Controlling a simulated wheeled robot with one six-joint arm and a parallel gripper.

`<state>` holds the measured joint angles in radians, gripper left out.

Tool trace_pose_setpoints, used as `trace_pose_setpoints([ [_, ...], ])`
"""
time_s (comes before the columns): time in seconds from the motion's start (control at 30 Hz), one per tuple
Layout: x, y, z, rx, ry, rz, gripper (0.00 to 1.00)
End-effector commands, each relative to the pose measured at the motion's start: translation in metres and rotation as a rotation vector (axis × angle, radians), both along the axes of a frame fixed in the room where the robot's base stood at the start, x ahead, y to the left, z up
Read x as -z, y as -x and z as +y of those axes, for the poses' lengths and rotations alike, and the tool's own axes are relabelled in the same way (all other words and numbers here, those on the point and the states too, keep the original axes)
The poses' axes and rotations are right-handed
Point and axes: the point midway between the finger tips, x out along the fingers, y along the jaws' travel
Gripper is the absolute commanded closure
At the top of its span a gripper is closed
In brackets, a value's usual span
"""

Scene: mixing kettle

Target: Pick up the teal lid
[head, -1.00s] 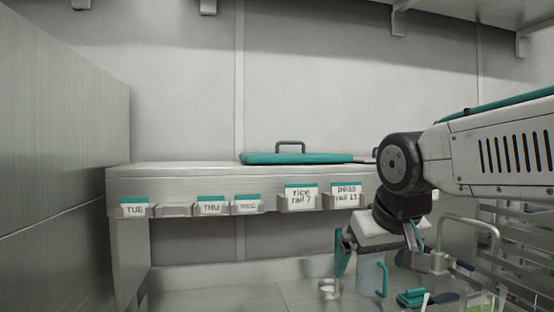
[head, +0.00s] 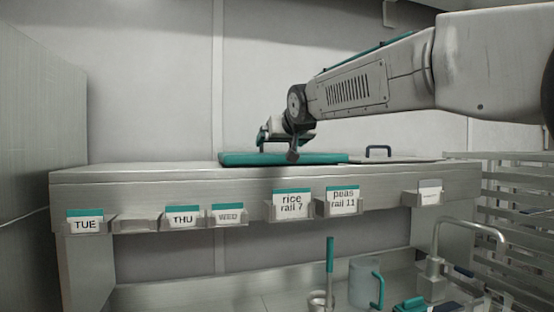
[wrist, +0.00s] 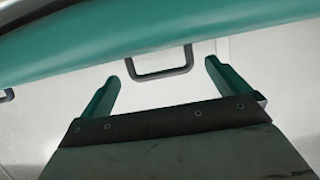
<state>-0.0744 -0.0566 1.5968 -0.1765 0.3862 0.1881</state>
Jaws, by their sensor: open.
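The teal lid (head: 240,159) lies flat on top of the steel shelf in the head view. In the wrist view its teal slab (wrist: 130,35) crosses the top of the picture, with a grey loop handle (wrist: 182,69) at its edge. My gripper (head: 278,146) is above the lid in the head view and hides the handle there. In the wrist view my gripper (wrist: 168,60) is open, with one teal finger on each side of the handle. I cannot tell how far the fingertips are from it in depth.
A second, pale lid with a dark handle (head: 378,149) lies to the right on the shelf (head: 130,177). Label holders line the shelf front. Below stand a jug (head: 362,285), a small pot and a faucet (head: 436,265). A rack (head: 520,220) is at right.

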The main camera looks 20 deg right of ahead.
Motion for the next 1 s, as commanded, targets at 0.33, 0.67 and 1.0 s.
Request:
trace_pose_setpoints([
  [0.33, 0.014, -0.037, -0.003, 0.003, 0.001, 0.0, 0.0],
  [0.67, 0.014, -0.036, -0.005, 0.004, 0.0, 0.0, 0.38],
  [1.0, 0.01, -0.036, -0.005, 0.004, 0.0, -0.002, 0.38],
])
